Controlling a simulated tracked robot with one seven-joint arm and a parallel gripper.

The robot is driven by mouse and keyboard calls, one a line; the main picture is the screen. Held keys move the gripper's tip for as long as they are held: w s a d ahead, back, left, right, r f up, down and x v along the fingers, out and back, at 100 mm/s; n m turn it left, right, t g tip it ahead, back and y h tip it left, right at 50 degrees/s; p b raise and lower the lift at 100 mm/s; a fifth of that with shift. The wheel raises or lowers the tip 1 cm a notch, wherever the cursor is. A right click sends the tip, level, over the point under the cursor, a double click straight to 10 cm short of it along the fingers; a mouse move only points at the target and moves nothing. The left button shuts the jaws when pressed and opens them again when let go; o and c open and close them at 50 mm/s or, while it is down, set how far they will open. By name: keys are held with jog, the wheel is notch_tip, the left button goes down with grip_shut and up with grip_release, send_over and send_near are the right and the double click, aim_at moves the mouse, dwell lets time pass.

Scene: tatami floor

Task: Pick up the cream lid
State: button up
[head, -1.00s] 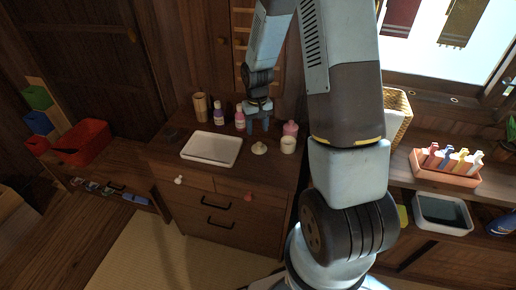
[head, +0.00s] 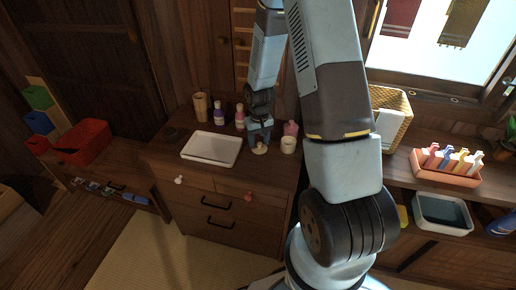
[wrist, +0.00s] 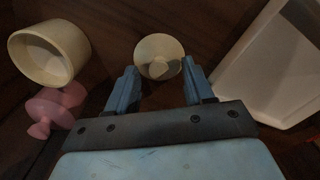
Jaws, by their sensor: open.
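The cream lid (head: 260,149) lies on the dark wooden cabinet top, a small round disc with a knob. In the wrist view the lid (wrist: 159,57) sits just beyond and between my two blue fingertips. My gripper (head: 261,140) is open and points down above the lid; the fingers (wrist: 158,80) are spread on either side with nothing held. The fingers partly hide the lid in the head view. A cream cup (head: 288,145) stands just right of the lid; its open top (wrist: 48,52) shows at upper left in the wrist view.
A white tray (head: 211,148) lies left of the lid. The cabinet's front edge is clear near the lid.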

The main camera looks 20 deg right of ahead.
jog(key=shift+c, duration=0.3)
grip_shut()
